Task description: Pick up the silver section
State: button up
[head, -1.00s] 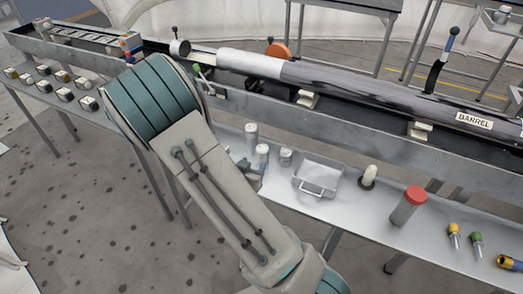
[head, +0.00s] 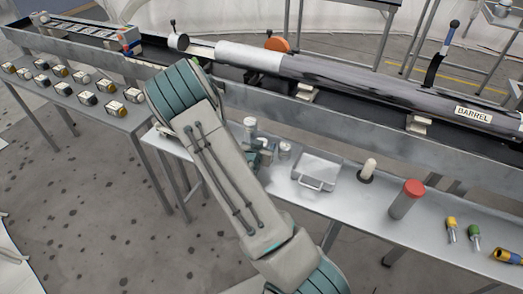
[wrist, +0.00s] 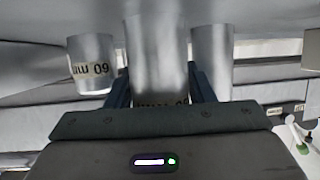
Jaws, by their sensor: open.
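Several silver cylindrical sections stand in a row on the lower metal shelf. The middle one (wrist: 158,62) fills the centre of the wrist view, between my open fingers, with an upside-down "60 mm" label partly hidden by my gripper (wrist: 158,92). A section with a similar label (wrist: 91,62) stands to its left, and another (wrist: 212,60) to its right, partly behind a finger. In the head view, one section (head: 250,127) stands just behind my gripper (head: 259,156), and a short one (head: 285,151) stands to its right. Contact with the middle section cannot be told.
The long barrel (head: 400,88) lies in a rail behind.

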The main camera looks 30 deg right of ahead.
jog(key=shift+c, duration=0.2)
jog(key=c, duration=0.8)
jog(key=shift+r, duration=0.2)
jog(key=shift+r, duration=0.55)
jog(key=r, duration=0.3)
jog(key=shift+s+d, duration=0.1)
jog(key=shift+s, duration=0.15)
jog(key=s+d+r+p, duration=0.1)
jog(key=s+r, duration=0.1)
jog(key=s+d+r+p, duration=0.1)
jog(key=s+r, duration=0.1)
jog(key=s, duration=0.1)
jog(key=s+d+r, duration=0.1)
jog(key=s+r, duration=0.1)
jog(key=s, duration=0.1)
jog(key=shift+s+d+r+p, duration=0.1)
jog(key=shift+s+d+p, duration=0.1)
jog(key=shift+d+p, duration=0.15)
